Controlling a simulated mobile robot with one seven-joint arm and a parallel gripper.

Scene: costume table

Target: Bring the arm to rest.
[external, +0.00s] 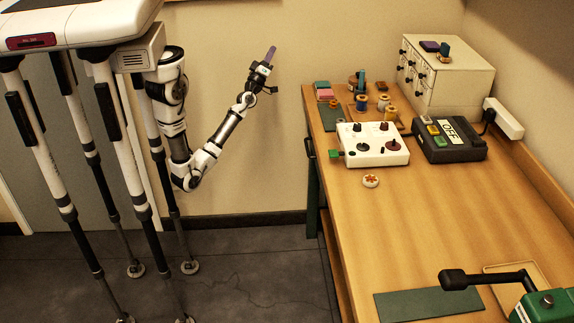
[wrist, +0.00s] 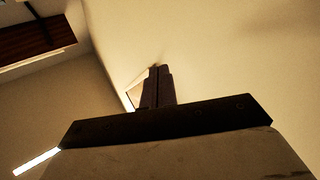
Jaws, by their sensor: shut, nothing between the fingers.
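My gripper (external: 270,55) is raised at the end of my bent arm in the external view, pointing up and to the right. It is in the air in front of the bare wall, left of the table and clear of it. In the wrist view my gripper's fingers (wrist: 157,72) are together, with nothing held between them. The wrist view looks up at the wall and ceiling, and no table objects show there.
A wooden table (external: 440,230) stands to the right. It carries a white box with knobs (external: 372,155), a dark box with an OFF sign (external: 448,145), a drawer cabinet (external: 440,85), several spools and a green machine (external: 545,305). Free air lies between arm and table.

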